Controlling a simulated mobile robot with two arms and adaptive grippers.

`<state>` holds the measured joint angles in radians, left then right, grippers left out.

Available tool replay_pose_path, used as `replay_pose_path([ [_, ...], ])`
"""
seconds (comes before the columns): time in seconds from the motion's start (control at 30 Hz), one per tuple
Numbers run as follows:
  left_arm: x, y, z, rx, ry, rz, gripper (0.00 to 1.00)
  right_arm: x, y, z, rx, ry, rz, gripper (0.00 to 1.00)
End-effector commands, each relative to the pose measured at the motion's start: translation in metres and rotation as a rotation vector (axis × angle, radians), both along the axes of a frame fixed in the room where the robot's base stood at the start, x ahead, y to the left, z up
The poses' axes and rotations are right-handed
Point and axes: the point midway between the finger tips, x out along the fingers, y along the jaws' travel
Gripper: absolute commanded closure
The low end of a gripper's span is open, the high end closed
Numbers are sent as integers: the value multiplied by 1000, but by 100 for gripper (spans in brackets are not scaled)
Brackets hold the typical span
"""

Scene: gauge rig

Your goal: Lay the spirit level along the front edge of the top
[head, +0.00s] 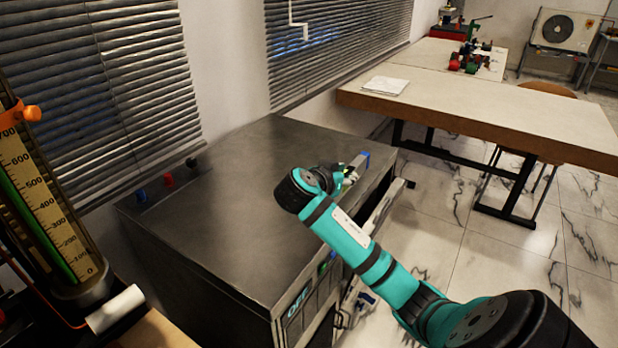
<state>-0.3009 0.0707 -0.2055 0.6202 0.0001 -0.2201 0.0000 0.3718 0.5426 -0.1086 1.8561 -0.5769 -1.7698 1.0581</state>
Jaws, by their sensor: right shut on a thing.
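The dark cabinet top (220,210) fills the middle of the head view, its front edge running along its right side. My right gripper (349,174) is over the top near the far part of this edge. It is shut on the spirit level (364,159), of which a blue end shows just beyond the fingers. My teal arm and wrist hide most of the level, so I cannot tell whether it rests on the top or hangs slightly above it. My left gripper is out of view.
Small blue and red knobs (168,181) stand at the top's back left. A gauge with a yellow scale (38,190) rises at the left. A pale rail (385,206) juts from the cabinet's front. A wooden table (490,110) stands beyond. The top's middle is clear.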

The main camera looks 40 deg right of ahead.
Motion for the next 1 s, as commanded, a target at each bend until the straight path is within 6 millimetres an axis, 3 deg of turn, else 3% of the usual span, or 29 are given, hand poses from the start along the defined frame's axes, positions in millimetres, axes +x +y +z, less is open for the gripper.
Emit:
replay_pose_path([
  [0.2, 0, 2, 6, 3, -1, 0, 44, 57, 10, -2, 0, -2, 0, 100],
  [0.4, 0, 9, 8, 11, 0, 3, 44, 83, 15, -6, -1, -2, 1, 100],
  [0.73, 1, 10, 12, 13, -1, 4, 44, 85, 16, -40, -3, 1, 2, 100],
  [1.0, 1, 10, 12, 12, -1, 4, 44, 85, 16, -43, -1, -2, 1, 100],
])
